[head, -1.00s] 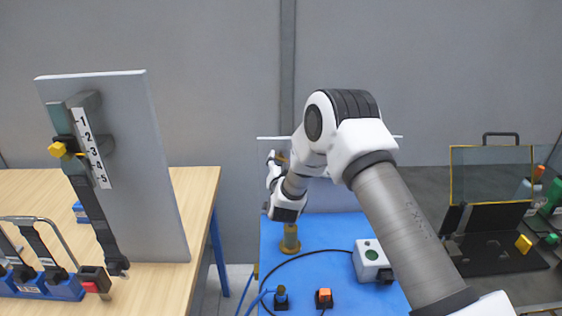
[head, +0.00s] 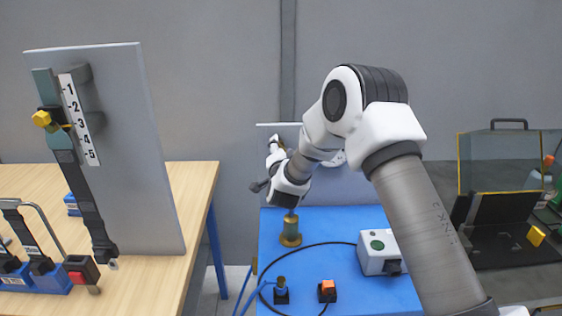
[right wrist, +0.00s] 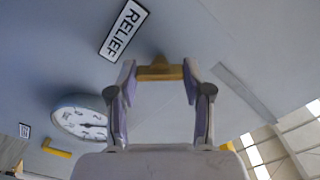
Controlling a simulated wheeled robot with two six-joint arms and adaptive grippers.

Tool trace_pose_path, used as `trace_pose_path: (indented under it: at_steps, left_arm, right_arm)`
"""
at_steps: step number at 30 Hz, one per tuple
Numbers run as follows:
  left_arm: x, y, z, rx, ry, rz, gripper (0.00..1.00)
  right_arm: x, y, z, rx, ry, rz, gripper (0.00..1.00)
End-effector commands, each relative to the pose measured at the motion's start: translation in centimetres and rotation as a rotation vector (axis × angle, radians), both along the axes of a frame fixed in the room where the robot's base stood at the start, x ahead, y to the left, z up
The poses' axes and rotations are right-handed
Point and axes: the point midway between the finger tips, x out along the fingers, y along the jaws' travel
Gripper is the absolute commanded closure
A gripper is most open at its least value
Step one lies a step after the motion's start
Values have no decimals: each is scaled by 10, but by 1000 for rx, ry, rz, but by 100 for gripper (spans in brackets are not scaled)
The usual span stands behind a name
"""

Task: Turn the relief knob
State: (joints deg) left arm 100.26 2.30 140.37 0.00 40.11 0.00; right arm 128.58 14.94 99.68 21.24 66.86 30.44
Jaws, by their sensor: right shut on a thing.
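The relief knob (right wrist: 159,72) shows in the right wrist view as a yellow bar-shaped handle on a grey panel, just below the white RELIEF label (right wrist: 123,30). My right gripper (right wrist: 160,82) is shut on this knob, with one fingertip at each end of the bar. In the head view my right gripper (head: 276,148) is small, at the panel (head: 352,180) behind the blue table, and my own arm hides much of the panel. The knob itself cannot be made out there. My left gripper is not in view.
A round dial gauge (right wrist: 80,118) and another yellow handle (right wrist: 56,147) are on the panel. The blue table (head: 335,235) holds a brass-coloured fitting (head: 290,232), a white box (head: 376,254) and cables. A wooden table (head: 190,200) with an upright board (head: 140,170) stands left.

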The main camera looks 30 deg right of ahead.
Motion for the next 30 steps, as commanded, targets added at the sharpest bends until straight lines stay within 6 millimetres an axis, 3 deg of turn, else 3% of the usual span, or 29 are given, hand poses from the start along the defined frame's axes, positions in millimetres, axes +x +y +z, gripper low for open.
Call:
trace_pose_path:
  at_steps: [1, 30]
  left_arm:
    - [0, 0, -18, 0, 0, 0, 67]
    - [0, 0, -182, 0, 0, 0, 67]
  right_arm:
    - [0, 0, -8, 35, -25, 0, 85]
    - [0, 0, -9, 823, -506, 2, 85]
